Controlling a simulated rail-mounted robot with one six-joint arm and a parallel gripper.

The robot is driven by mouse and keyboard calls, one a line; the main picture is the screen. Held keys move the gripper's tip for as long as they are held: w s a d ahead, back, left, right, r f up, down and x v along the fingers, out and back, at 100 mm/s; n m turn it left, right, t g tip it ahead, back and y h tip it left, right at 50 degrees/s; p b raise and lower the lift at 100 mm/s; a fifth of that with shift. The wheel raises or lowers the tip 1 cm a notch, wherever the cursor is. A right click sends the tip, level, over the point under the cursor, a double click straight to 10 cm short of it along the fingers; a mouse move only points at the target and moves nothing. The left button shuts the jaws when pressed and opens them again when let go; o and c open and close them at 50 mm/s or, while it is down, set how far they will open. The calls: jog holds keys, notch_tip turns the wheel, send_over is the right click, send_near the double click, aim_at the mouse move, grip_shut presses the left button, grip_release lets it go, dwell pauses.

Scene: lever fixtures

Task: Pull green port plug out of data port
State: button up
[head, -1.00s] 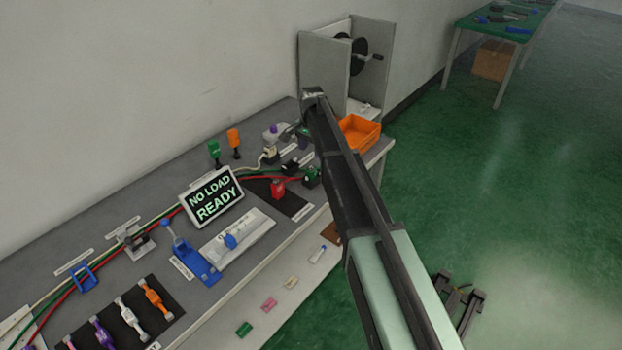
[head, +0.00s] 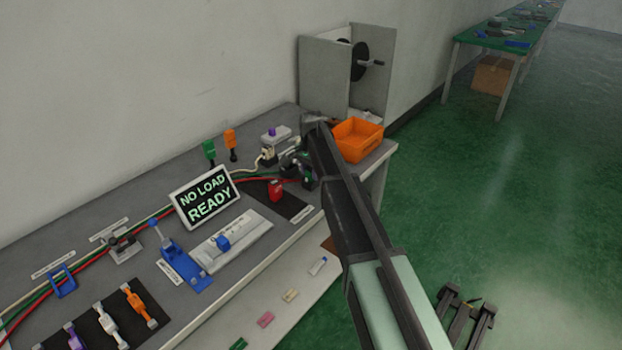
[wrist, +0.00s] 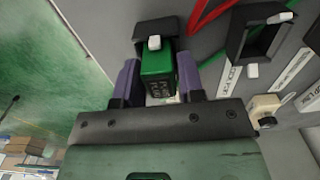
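The green port plug (wrist: 157,68) is in the middle of the wrist view, with its top end at a dark square data port (wrist: 157,32). My gripper (wrist: 159,80) has its two purple fingers on either side of the plug. They stand very close to its sides, and I cannot tell whether they press on it. In the head view, my gripper (head: 298,163) is low over the far right of the bench, and my arm hides most of the port and plug.
A second dark port (wrist: 262,38) stands to the right in the wrist view. A red plug (head: 276,190) sits just left of my gripper in the head view. An orange bin (head: 358,140) is close behind my arm. Red and green cables run along the bench.

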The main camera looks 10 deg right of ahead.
grip_shut()
jog(key=shift+r+p, duration=0.65)
dwell(0.6)
jog(key=shift+r+p, duration=1.95)
